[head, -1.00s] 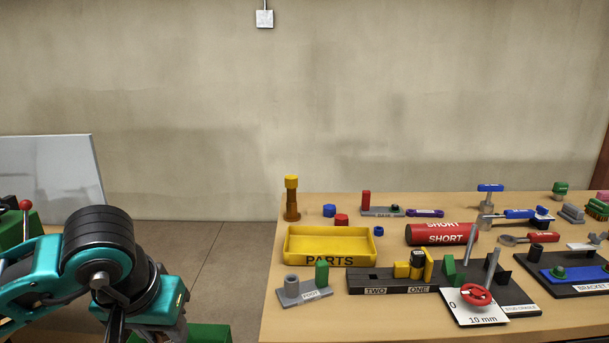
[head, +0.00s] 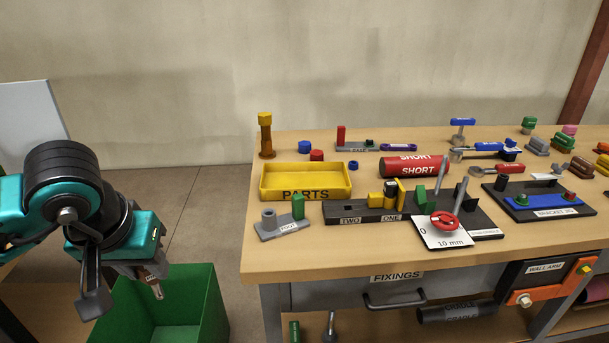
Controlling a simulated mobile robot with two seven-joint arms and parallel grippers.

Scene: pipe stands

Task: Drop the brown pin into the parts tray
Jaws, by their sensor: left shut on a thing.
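My left gripper (head: 148,276) hangs at the lower left, pointing down above a green bin. It is shut on a small brownish thing, which I take for the brown pin (head: 157,291); a pale label shows on it, too small to read. The gripper hides most of the pin. The yellow parts tray (head: 305,195), marked PARTS, stands on the bench at its left side and looks empty. The gripper is left of the tray and apart from it, lower in the picture. My right gripper is not in view.
The open green bin (head: 206,312) stands left of the bench (head: 300,262). A grey block with a green peg (head: 298,207) stands in front of the tray. A brown post with a yellow top (head: 266,142) and blue and red pieces stand behind it.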

